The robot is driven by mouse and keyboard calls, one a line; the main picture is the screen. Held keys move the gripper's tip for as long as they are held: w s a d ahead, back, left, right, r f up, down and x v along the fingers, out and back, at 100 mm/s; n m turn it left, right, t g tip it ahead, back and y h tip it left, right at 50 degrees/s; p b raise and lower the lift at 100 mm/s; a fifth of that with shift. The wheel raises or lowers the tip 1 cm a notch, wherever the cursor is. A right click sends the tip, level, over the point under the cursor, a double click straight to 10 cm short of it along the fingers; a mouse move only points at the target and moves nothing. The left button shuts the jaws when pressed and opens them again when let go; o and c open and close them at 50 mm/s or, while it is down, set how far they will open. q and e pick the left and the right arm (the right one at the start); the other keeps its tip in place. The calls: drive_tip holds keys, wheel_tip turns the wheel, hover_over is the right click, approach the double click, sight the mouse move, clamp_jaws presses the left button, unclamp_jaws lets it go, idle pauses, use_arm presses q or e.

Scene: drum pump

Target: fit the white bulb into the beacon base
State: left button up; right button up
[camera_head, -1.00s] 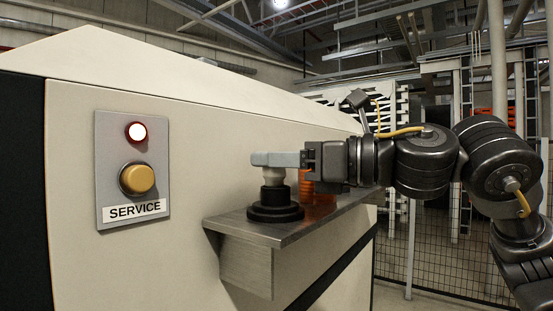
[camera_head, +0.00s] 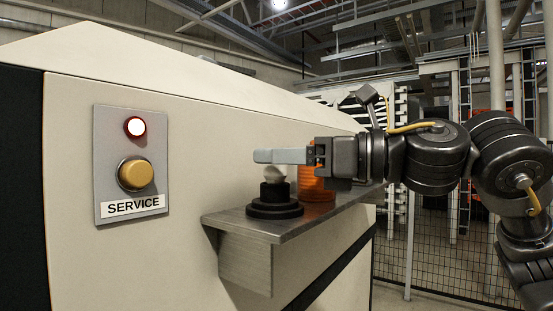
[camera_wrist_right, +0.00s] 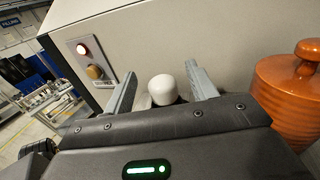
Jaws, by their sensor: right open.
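The white bulb (camera_head: 274,174) sits at the top of the black beacon base (camera_head: 275,208), which stands on the metal shelf. I cannot tell how deeply it is seated. My right gripper (camera_head: 282,156) is at the top of the bulb, its finger hiding the bulb's upper part in the head view. In the right wrist view the bulb's rounded top (camera_wrist_right: 163,88) shows between the two spread fingers (camera_wrist_right: 160,90), with a gap on each side. The base is mostly hidden there. My left gripper is not in view.
An orange ribbed beacon cover (camera_head: 316,184) stands on the shelf (camera_head: 290,228), close behind the base and beside my right gripper. It is large at the right of the wrist view (camera_wrist_right: 295,95). A service panel (camera_head: 132,165) with a lit red lamp and yellow button is on the machine wall.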

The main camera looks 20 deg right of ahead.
drive_tip(key=b+v, duration=0.3)
drive_tip(key=v, duration=0.6)
drive_tip(key=shift+s+d, duration=0.3)
